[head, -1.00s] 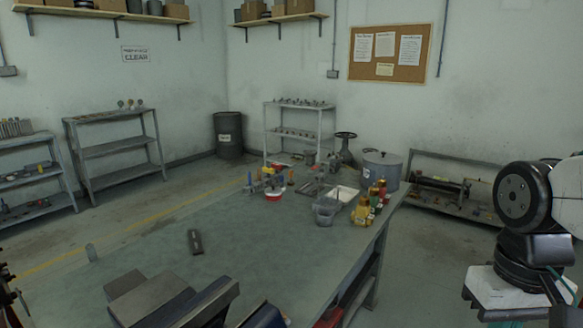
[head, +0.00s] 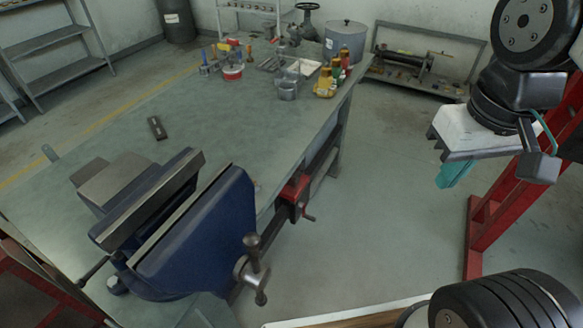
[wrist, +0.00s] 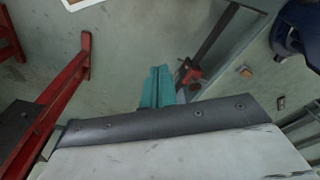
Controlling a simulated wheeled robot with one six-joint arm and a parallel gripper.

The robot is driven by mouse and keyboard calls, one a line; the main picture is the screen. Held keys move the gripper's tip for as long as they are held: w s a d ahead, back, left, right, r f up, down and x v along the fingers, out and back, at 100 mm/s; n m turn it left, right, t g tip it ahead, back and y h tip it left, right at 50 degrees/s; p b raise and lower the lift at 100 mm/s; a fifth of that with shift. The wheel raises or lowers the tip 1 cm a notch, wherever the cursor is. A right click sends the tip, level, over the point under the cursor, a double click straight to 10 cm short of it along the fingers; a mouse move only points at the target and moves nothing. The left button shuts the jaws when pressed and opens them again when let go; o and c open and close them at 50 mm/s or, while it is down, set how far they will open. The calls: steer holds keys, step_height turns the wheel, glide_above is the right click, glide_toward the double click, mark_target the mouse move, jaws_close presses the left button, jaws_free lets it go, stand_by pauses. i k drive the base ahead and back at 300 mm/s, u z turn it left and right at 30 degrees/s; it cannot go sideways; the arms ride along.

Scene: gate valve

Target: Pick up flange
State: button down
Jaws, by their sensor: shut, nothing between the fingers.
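I cannot make out a flange for certain in either view. A gate valve with a dark handwheel (head: 307,10) stands at the far end, behind the workbench (head: 215,115). My gripper's teal fingers (head: 455,173) hang at the right of the head view, over open floor and apart from the bench. In the wrist view the fingers (wrist: 158,87) are together with nothing between them. A small brownish piece (wrist: 244,71) lies in the wrist view, too small to identify.
A large blue vise (head: 195,235) fills the near bench corner. A red clamp (head: 295,190) is on the bench's right edge. Bottles (head: 327,82), a clear container (head: 287,90) and a grey pot (head: 345,40) stand at the far end. A red frame (head: 500,200) stands at right.

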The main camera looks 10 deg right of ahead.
mark_target(294, 180)
steer(key=u, duration=0.1)
steer(key=k, duration=0.5)
steer(key=z, duration=1.35)
steer(key=i, duration=1.3)
steer(key=u, duration=0.6)
steer(key=i, duration=0.7)
steer(key=u, duration=0.8)
